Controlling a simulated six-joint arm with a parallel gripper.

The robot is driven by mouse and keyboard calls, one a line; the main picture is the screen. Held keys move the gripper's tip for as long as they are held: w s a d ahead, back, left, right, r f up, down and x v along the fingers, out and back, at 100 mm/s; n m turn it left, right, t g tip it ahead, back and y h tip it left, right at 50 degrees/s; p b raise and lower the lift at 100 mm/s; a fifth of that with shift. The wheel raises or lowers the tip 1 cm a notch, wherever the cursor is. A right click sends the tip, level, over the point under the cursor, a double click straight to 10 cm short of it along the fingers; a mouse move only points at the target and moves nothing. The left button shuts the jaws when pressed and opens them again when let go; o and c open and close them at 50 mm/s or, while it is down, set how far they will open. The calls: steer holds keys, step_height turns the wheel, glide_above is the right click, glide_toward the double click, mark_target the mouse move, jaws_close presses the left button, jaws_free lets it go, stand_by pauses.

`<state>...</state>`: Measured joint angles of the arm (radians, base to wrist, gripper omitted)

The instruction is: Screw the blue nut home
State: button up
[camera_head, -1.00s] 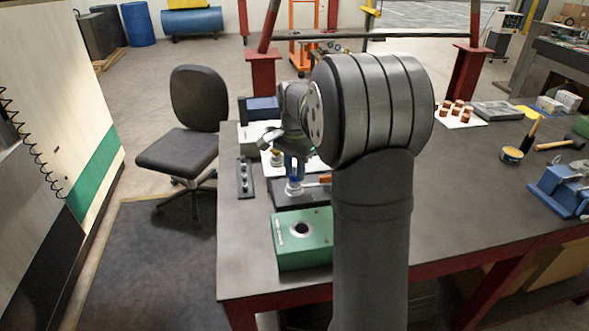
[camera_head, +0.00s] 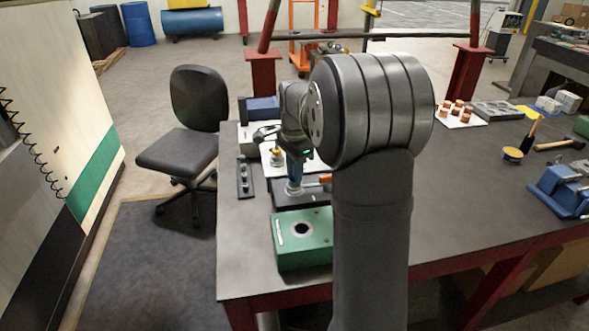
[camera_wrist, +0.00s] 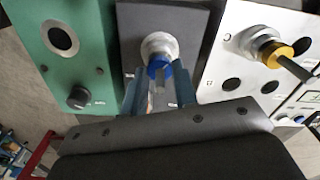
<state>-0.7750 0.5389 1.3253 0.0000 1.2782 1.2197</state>
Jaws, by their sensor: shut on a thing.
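The blue nut (camera_wrist: 160,66) sits on a silver threaded boss (camera_wrist: 158,46) on the dark grey mould base (camera_wrist: 190,28), in the upper middle of the wrist view. My gripper (camera_wrist: 158,82) has one blue-grey finger on each side of the nut and is shut on it. In the head view my gripper (camera_head: 295,176) points down over the dark base (camera_head: 300,196). The nut is mostly hidden there by the fingers. How far the nut is down its thread cannot be told.
A green mould base (camera_head: 303,240) with an open hole stands in front of the dark one. A white base (camera_wrist: 228,55) with a yellow-knobbed fitting (camera_wrist: 274,52) lies right in the wrist view. A dark strip with small knobs (camera_head: 245,180) lies left.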

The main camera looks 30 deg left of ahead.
steer(key=shift+r, duration=0.15)
steer(key=o, duration=1)
step_height(320, 180, up, 17)
steer(key=shift+r, duration=0.15)
step_height(320, 180, down, 18)
steer(key=shift+r, duration=0.2)
stand_by(0.5)
